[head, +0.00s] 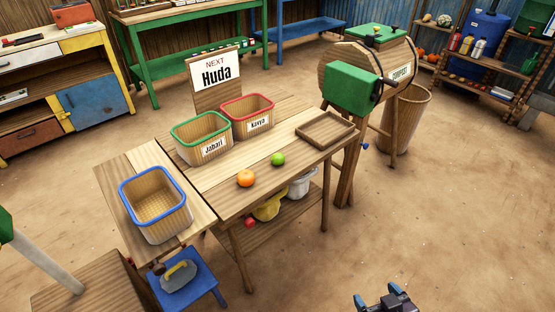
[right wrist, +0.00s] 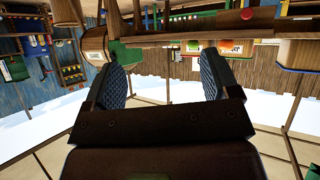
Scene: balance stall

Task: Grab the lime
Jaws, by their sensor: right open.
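The lime (head: 278,159) is a small green fruit lying on the wooden table (head: 218,197), right of an orange (head: 246,178). My right gripper (head: 381,298) is low at the bottom edge of the head view, in front of and below the table, well apart from the lime. In the right wrist view, its two dark padded fingers (right wrist: 163,80) stand wide apart with nothing between them. My left gripper is not in view.
On the table stand a green-rimmed basket (head: 202,138), a red-rimmed basket (head: 253,117), a blue-rimmed basket (head: 156,204) and a shallow wooden tray (head: 325,130). A sign (head: 216,73) reads "Next Huda". A blue stool (head: 187,281) stands in front. The floor at right is clear.

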